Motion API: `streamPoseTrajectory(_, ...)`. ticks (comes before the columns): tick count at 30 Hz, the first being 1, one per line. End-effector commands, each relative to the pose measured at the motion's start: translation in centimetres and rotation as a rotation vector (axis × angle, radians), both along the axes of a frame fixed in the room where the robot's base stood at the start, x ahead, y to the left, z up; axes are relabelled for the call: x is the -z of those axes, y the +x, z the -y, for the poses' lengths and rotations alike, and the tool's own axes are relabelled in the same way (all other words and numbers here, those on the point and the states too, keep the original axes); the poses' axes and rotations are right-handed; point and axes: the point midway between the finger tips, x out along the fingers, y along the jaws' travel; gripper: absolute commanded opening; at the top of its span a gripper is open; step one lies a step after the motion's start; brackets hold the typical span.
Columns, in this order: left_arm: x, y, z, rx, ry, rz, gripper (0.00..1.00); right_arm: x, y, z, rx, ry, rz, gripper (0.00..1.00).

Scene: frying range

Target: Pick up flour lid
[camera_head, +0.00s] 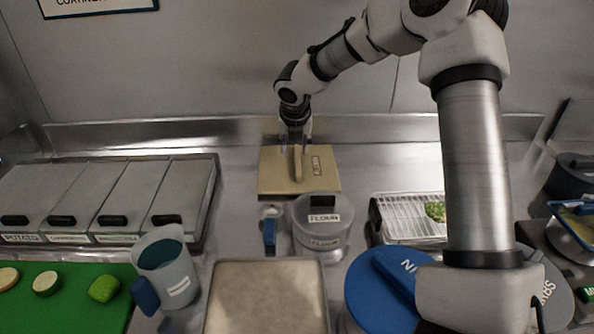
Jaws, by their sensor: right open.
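A round grey tub (320,243) with a FLOUR label stands right of centre. A round grey lid (322,208), also labelled FLOUR and with a dark handle, sits on top of it. Behind it lies a square tan lid or board (270,182) with a raised bar handle (298,168); its small sideways label is too small to read surely. My right gripper (295,148) is open and points down at the tan piece, by the far end of its bar handle. I cannot tell whether its fingers touch it. My left gripper is not in view.
A blue-handled scoop (270,232) lies left of the tub. A metal tray (265,298) is in front, with a blue lid (385,290) to its right. A wire rack (412,215) stands at right, a jug (167,265) and lidded bins (130,195) at left. A steel wall is behind.

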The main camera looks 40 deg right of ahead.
Motion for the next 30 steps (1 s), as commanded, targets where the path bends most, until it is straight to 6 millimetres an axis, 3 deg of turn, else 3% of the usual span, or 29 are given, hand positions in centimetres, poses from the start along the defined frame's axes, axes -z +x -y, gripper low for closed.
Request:
streamPoseTrajectory(12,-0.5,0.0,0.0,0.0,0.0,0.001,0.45,5.7,1.4,2.4,0.0,0.0,-0.003,0.46)
streamPoseTrajectory(19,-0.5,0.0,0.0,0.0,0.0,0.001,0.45,6.2,1.6,2.4,-0.001,0.0,-0.002,0.46)
streamPoseTrajectory(20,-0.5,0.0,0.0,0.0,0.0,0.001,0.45,6.1,1.6,2.4,-0.001,0.0,-0.002,0.42)
streamPoseTrajectory(23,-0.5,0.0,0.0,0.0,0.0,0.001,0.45,6.1,1.6,2.4,-0.001,0.0,-0.002,0.07)
streamPoseTrajectory(24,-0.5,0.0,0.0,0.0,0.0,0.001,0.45,6.1,1.6,2.4,-0.001,0.0,-0.002,0.0)
streamPoseTrajectory(30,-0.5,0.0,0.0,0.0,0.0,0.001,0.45,6.1,1.6,2.4,-0.001,0.0,-0.002,0.0)
